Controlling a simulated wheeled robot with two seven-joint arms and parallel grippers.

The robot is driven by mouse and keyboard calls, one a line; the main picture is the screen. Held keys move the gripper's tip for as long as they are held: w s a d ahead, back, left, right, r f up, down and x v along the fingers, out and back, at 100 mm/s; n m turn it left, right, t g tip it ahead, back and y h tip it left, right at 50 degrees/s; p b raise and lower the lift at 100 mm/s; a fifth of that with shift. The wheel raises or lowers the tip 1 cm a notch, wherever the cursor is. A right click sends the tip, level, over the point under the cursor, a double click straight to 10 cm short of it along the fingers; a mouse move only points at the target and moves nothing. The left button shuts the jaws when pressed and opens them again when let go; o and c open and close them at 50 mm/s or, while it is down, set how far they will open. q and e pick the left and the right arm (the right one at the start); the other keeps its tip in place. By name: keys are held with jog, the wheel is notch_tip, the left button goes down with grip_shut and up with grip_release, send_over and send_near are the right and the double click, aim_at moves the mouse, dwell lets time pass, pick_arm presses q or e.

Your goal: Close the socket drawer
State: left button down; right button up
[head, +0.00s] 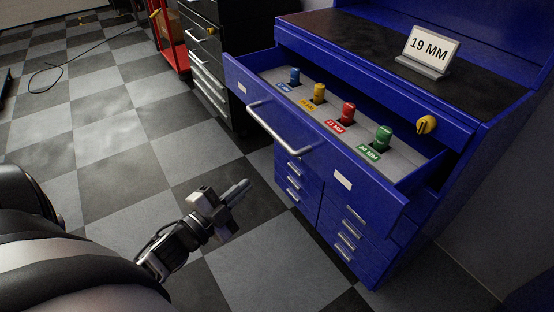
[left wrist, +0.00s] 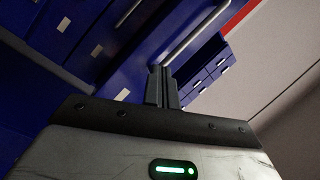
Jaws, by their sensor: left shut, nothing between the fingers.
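The socket drawer (head: 300,150) is the wide top drawer of the blue cabinet (head: 365,55), and it stands pulled open. Its bar handle (head: 278,131) runs along the front. Blue, yellow, red and green sockets stand upright in a row inside, with coloured labels. My left gripper (head: 238,190) is shut and empty, in front of and below the drawer, apart from its front. In the left wrist view, the shut fingers (left wrist: 161,86) point toward blue drawer fronts, and a bar handle (left wrist: 197,33) shows beyond them. My right gripper is not in view.
A "19 MM" sign (head: 430,50) stands on the dark cabinet top. Smaller closed drawers (head: 343,240) lie below. A black cabinet (head: 205,60) stands behind left. The checkered floor (head: 100,130) is mostly clear.

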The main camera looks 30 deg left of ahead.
pick_arm(q)
jog(key=s+a+m+h+b, duration=0.2)
jog(key=a+m+h, duration=0.3)
jog(key=m, duration=0.4)
jog(key=w+d+r+p, duration=0.1)
jog(key=w+d, duration=0.1)
jog(key=w, duration=0.4)
jog(key=w+d+r+m+p, duration=0.1)
jog(key=w+d+r, duration=0.1)
jog(key=w, duration=0.4)
jog(key=shift+w+d+r+t+h, duration=0.25)
jog(key=shift+w+d+t+h, duration=0.05)
jog(key=shift+d, duration=0.3)
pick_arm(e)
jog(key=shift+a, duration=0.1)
pick_arm(q)
jog(key=shift+w, duration=0.1)
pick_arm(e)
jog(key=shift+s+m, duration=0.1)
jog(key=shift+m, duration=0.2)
